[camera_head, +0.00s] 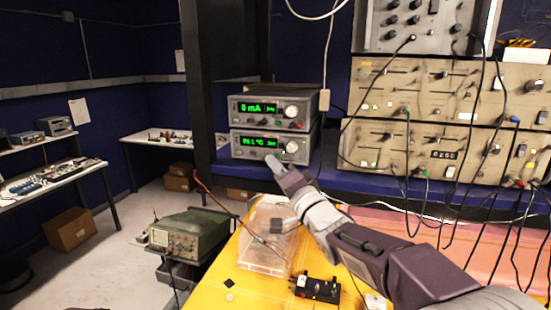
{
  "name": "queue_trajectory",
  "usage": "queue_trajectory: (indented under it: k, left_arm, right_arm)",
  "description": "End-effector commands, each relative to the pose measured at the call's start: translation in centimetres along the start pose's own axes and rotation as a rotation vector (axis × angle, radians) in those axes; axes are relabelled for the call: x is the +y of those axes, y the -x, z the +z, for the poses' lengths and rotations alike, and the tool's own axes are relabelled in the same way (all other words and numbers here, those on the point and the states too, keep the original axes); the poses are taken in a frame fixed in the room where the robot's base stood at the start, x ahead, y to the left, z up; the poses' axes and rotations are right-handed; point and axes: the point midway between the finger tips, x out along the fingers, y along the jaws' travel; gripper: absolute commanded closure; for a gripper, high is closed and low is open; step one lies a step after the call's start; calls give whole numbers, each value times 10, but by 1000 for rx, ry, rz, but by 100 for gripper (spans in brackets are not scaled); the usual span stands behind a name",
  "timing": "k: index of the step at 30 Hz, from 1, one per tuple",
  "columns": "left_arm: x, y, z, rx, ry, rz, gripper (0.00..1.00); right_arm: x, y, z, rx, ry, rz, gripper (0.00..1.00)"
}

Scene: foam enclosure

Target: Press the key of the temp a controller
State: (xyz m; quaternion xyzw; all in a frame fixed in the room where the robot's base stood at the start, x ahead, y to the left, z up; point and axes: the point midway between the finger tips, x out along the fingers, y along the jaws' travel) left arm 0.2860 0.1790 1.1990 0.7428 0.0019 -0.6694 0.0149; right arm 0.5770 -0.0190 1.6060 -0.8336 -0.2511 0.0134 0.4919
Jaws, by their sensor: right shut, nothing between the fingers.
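Two grey instruments with green displays are stacked on the blue shelf at the centre. The lower one (238,153) shows a reading in °C with blurred digits and has a round knob (292,147) on its right; I take it as the temp a controller. The upper one (276,123) reads 0 mA. My right gripper (271,160) is shut and empty, its tip pointing at the lower front of the °C unit, below its display. The tip overlaps the panel; I cannot tell whether it touches. The key is too small or hidden to make out. My left gripper is out of view.
A clear plastic box (262,262) and a small black device (320,290) sit on the yellow table below my arm. Panels with hanging cables (445,90) fill the right. A green oscilloscope (190,232) stands at lower left.

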Motion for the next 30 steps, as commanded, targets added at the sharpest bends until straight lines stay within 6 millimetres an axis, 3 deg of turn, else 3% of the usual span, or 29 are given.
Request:
queue_trajectory:
  k: [15,30]
  left_arm:
    - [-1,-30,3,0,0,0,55]
    - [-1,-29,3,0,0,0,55]
  right_arm:
    - [-23,33,24,0,-1,-3,100]
    - [-25,34,24,0,0,-2,100]
